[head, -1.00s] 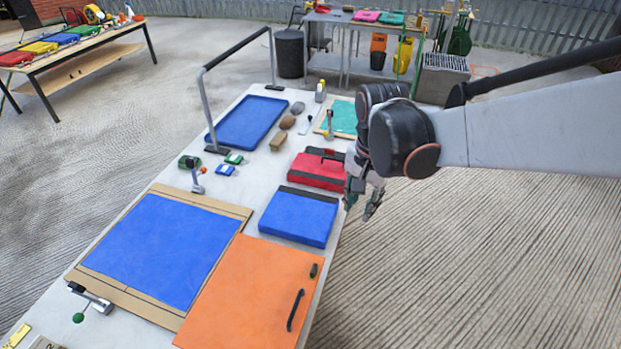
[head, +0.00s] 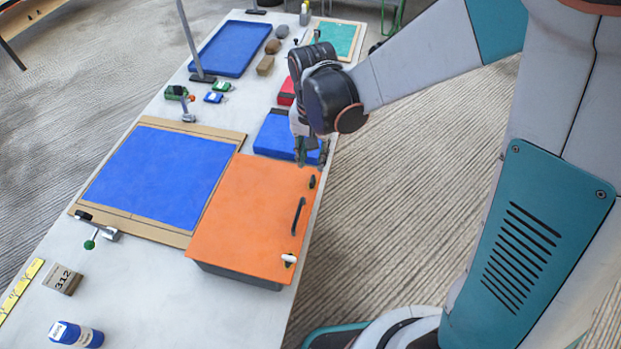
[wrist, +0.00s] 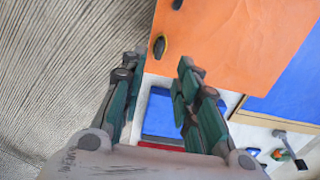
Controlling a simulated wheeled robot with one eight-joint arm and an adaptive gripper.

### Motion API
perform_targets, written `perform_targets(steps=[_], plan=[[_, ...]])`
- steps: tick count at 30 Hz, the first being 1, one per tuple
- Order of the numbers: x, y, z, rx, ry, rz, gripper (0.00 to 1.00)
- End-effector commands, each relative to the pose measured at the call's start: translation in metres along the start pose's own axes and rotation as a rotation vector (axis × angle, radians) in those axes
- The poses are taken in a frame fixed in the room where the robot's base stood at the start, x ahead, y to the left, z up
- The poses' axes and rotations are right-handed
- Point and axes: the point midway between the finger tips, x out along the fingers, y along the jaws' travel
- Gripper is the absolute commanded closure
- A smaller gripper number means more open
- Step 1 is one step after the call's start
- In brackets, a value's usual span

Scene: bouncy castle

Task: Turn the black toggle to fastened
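An orange lid (head: 245,215) covers a grey box on the table. A small black toggle (head: 312,181) is on the lid near its far right corner.
A black handle (head: 298,216) and a white toggle (head: 289,260) are on the lid's right side. A blue case (head: 272,138) lies beyond the lid, partly under my gripper. A blue panel (head: 160,175) in a wooden frame lies to the left.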

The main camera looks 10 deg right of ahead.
Motion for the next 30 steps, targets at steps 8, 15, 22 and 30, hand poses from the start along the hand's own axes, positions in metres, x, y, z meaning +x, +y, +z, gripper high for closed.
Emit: perform_targets(steps=[8, 15, 22, 30], plan=[[0.051, 0.0, 0.0, 0.001, 0.0, 0.0, 0.71], [0.078, 0.0, 0.0, 0.001, 0.0, 0.0, 0.71], [0.086, 0.0, 0.0, 0.001, 0.0, 0.0, 0.71], [0.085, 0.0, 0.0, 0.001, 0.0, 0.0, 0.75]])
